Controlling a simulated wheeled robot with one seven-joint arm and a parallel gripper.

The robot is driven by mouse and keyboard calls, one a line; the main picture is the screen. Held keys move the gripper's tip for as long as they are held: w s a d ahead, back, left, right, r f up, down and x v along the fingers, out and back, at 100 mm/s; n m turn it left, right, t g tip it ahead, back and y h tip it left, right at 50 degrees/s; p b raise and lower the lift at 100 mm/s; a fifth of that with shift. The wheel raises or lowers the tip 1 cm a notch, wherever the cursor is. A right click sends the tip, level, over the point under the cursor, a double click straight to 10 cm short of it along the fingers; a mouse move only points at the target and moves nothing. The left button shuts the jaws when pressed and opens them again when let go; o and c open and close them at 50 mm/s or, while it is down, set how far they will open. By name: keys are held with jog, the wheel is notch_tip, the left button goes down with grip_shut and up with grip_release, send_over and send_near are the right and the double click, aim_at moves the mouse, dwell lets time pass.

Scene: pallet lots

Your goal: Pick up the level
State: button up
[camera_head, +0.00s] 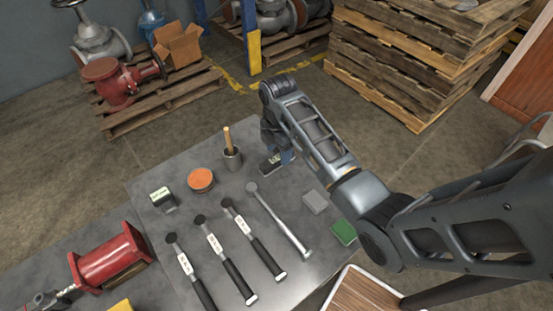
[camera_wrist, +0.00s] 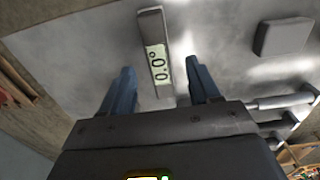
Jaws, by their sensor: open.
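The level is a small dark bar with a pale display reading 0.0°. In the wrist view the level (camera_wrist: 153,40) lies on the grey table between the two blue fingers of my gripper (camera_wrist: 160,90). The fingers are apart, with a gap on each side of the level. In the head view the level (camera_head: 271,164) shows near the table's far edge, partly hidden by my gripper (camera_head: 284,158), which is low over it. I cannot tell how far the fingertips are above the table.
Pallets (camera_head: 400,70) stand on the floor behind.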

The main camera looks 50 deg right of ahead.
aim_at(278, 158)
notch_tip(278, 158, down, 4)
jog(key=shift+f, duration=0.1)
jog(key=shift+c, duration=0.2)
grip_shut()
dwell(0.4)
